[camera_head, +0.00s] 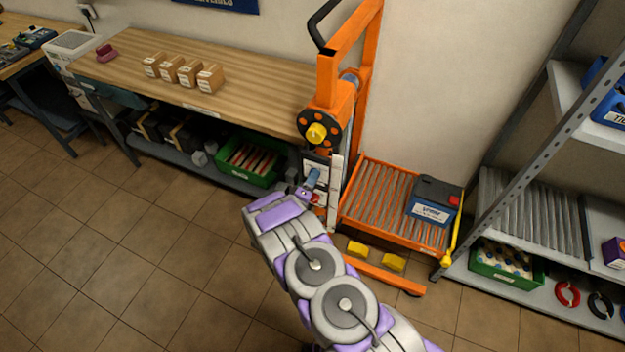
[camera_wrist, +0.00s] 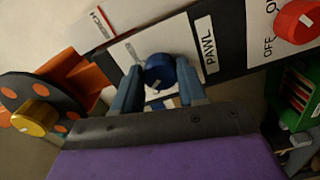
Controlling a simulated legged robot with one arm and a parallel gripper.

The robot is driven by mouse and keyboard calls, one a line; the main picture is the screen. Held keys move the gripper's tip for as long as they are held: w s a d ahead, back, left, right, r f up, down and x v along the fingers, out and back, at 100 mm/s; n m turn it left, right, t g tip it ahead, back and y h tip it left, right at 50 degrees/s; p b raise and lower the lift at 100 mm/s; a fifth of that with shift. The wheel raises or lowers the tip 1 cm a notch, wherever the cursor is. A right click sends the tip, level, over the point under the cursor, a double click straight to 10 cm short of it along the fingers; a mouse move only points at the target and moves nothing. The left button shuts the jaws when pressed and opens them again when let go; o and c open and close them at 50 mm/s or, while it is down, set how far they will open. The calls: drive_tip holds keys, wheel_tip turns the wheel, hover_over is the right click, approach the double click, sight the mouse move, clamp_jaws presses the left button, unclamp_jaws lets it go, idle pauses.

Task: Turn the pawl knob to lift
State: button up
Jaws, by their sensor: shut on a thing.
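The blue pawl knob (camera_wrist: 159,71) sits on a white plate beside a label reading PAWL (camera_wrist: 207,45) in the wrist view. My gripper (camera_wrist: 160,82) has one blue-grey finger on each side of the knob and is shut on it. A pale pointer mark shows on the knob; the position it points to is hard to read. In the head view my gripper (camera_head: 309,188) reaches the panel on the orange lift (camera_head: 327,75), and the knob itself is hard to make out there.
A red ON/OFF knob (camera_wrist: 297,21) is on the same panel. The winch wheel with a yellow hub (camera_head: 316,132) is above. A battery (camera_head: 434,200) rests on the lift's roller platform (camera_head: 375,197). A workbench (camera_head: 240,92) stands left and shelving (camera_head: 535,210) right.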

drive_tip(key=shift+a+n, duration=0.2)
drive_tip(key=shift+n, duration=1.1)
drive_tip(key=o, duration=0.7)
drive_tip(key=shift+f, duration=0.1)
drive_tip(key=o, duration=0.4)
drive_tip(key=shift+a, duration=0.15)
drive_tip(key=shift+c, duration=0.2)
drive_tip(key=p+v, duration=0.2)
drive_tip(key=v, duration=1.5)
drive_tip(key=shift+s, duration=0.15)
